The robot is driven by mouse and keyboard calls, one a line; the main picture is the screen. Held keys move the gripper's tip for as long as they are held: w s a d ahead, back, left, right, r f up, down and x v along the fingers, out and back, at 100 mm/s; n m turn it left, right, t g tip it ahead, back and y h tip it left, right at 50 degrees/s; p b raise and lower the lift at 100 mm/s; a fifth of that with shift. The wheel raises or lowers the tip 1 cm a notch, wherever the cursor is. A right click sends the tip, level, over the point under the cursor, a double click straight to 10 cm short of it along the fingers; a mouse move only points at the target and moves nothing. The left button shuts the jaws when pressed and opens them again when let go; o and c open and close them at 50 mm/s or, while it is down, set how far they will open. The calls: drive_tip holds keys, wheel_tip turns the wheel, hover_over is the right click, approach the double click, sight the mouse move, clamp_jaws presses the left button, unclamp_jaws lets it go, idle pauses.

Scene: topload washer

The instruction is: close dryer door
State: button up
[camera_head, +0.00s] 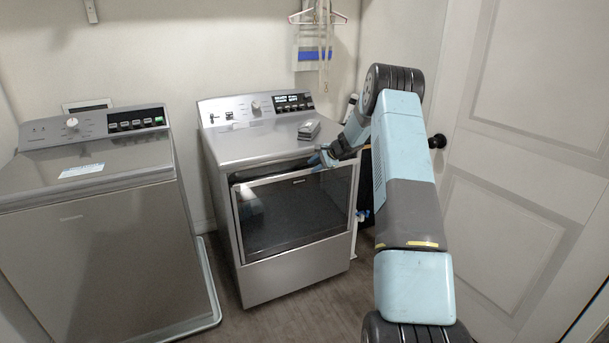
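The silver dryer (270,150) stands in the middle of the view. Its front door (300,252) has a large dark glass window (292,214) and a silver frame. The door is nearly flush with the dryer front. A thin dark gap shows along its top edge, widest at the left; I cannot tell whether it is fully shut. My gripper (322,158) is at the door's upper right edge, just below the dryer's top. I cannot tell whether it touches the door. The fingers are small and partly merge with the dryer behind, so their opening is unclear.
A top-load washer (90,260) stands at the left, with a narrow floor gap between it and the dryer. A small grey box (309,129) lies on the dryer top. A white room door (515,180) with a black knob (437,141) is close on the right. Floor (300,317) is clear in front.

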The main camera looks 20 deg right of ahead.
drive_tip(key=shift+g, duration=0.3)
drive_tip(key=shift+s+d+r, duration=0.2)
drive_tip(key=shift+s+r, duration=0.4)
drive_tip(key=shift+s, duration=0.15)
drive_tip(key=shift+s+d+r, duration=0.25)
drive_tip(key=shift+s+r, duration=0.35)
drive_tip(key=shift+s, duration=0.15)
drive_tip(key=shift+s+d+r, duration=0.2)
drive_tip(key=shift+s+r, duration=0.4)
drive_tip(key=shift+s, duration=0.15)
